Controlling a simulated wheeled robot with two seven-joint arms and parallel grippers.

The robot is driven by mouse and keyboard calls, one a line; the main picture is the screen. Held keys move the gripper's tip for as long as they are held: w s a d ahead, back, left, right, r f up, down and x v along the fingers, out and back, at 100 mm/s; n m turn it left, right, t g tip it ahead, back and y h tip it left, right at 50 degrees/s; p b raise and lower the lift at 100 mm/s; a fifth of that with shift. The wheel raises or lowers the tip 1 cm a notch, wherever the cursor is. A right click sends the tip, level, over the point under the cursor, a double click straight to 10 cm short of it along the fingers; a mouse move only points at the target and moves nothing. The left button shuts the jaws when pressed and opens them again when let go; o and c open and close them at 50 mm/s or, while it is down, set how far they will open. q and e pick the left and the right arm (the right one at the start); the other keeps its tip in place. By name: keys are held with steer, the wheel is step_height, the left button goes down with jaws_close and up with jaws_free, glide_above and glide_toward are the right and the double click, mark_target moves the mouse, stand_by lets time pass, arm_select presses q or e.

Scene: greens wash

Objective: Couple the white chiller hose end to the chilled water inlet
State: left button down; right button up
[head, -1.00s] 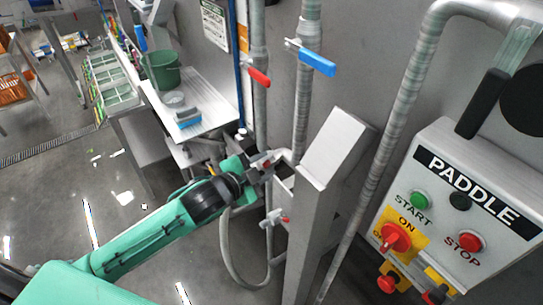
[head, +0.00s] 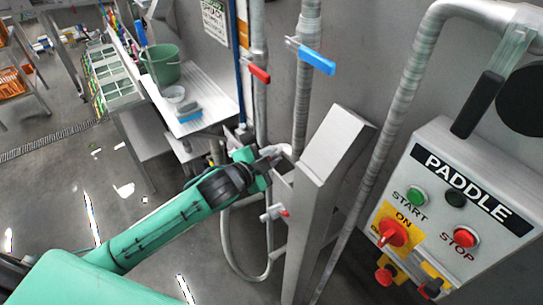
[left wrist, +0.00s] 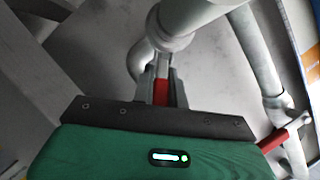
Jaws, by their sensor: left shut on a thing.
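My left gripper (head: 266,158) is beside the wall pipes, in the middle of the head view. In the left wrist view its fingers (left wrist: 162,92) are shut on a red lever handle (left wrist: 161,91), just below a pale pipe collar (left wrist: 172,42). A pale curved pipe piece (head: 275,149) shows at the fingertips in the head view. A whitish hose (head: 230,255) hangs in a loop below the gripper. Its upper end is hidden behind my arm, so I cannot tell whether it is coupled. My right gripper is not in view.
A steel post (head: 308,205) stands close on the right, with the PADDLE control box (head: 455,200) beyond. A shelf (head: 208,92) with a green bucket (head: 161,64) is behind.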

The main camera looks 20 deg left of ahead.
arm_select(q)
steer(key=shift+s+a+f+m+h+b, duration=0.1)
steer(key=shift+a+f+m+h+b, duration=0.35)
steer(key=shift+h+b, duration=0.75)
steer(key=shift+s+f+m+h+b, duration=0.1)
steer(key=shift+m+h+b, duration=0.65)
steer(key=shift+b, duration=0.7)
steer(key=shift+r+h+b, duration=0.15)
steer(key=shift+h+b, duration=0.35)
steer(key=shift+h, duration=0.25)
steer(key=shift+r, duration=0.1)
steer(key=c, duration=1.4)
jaws_free()
steer(key=shift+a, duration=0.1)
steer(key=shift+s+a, duration=0.15)
steer(key=shift+s, duration=0.05)
steer(key=b+v, duration=0.5)
steer(key=v, duration=0.8)
